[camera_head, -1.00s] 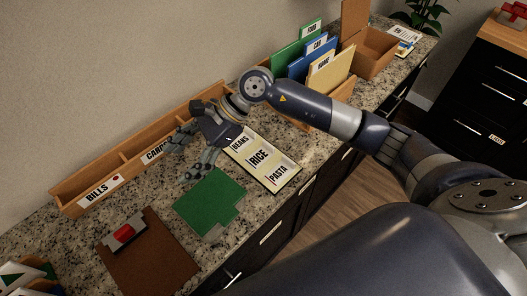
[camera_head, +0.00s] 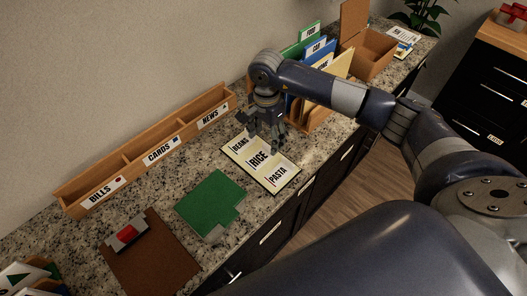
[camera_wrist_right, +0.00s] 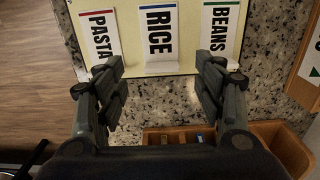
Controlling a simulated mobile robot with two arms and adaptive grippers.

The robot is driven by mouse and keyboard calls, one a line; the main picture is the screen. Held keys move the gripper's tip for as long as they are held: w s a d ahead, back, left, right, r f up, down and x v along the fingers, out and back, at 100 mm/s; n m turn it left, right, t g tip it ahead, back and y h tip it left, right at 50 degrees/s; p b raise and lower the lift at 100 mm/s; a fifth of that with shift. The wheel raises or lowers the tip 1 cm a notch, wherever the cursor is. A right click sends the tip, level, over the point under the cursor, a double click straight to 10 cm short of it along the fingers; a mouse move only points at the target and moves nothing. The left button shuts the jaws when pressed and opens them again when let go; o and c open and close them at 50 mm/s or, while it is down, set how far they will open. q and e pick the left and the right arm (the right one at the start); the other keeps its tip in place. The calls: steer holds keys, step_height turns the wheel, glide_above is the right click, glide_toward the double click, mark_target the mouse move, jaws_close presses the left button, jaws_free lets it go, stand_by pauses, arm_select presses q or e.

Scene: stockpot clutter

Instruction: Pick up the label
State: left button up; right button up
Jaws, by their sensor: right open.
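Three white labels lie on a cream board (camera_head: 250,171) on the granite counter: BEANS (camera_head: 240,144), RICE (camera_head: 258,161) and PASTA (camera_head: 278,172). In the right wrist view, PASTA (camera_wrist_right: 100,35) has a red edge, RICE (camera_wrist_right: 160,32) a blue one and BEANS (camera_wrist_right: 220,28) a green one. My right gripper (camera_head: 266,144) points down above the board's back edge, open and empty. In the right wrist view its fingertips (camera_wrist_right: 159,63) stand apart, with the RICE label's near end between and beyond them. My left gripper is out of view.
A wooden organizer (camera_head: 133,163) marked BILLS, CARDS and NEWS runs along the wall. A green sheet (camera_head: 208,201) and a brown clipboard (camera_head: 153,258) lie left of the board. A wooden file holder (camera_head: 317,119) with colored folders stands behind the gripper.

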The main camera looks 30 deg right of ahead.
mark_target(268, 147)
steer(key=shift+d+f+p, duration=0.1)
steer(key=shift+f+p, duration=0.2)
steer(key=shift+p, duration=0.05)
steer(key=f, duration=0.1)
steer(key=f+p, duration=0.1)
steer(key=f, duration=0.1)
steer(key=shift+w+d+f+p, duration=0.15)
steer(key=shift+d+f+p, duration=0.1)
steer(key=shift+p, duration=0.1)
steer(key=shift+f, duration=0.5)
steer(key=c, duration=0.8)
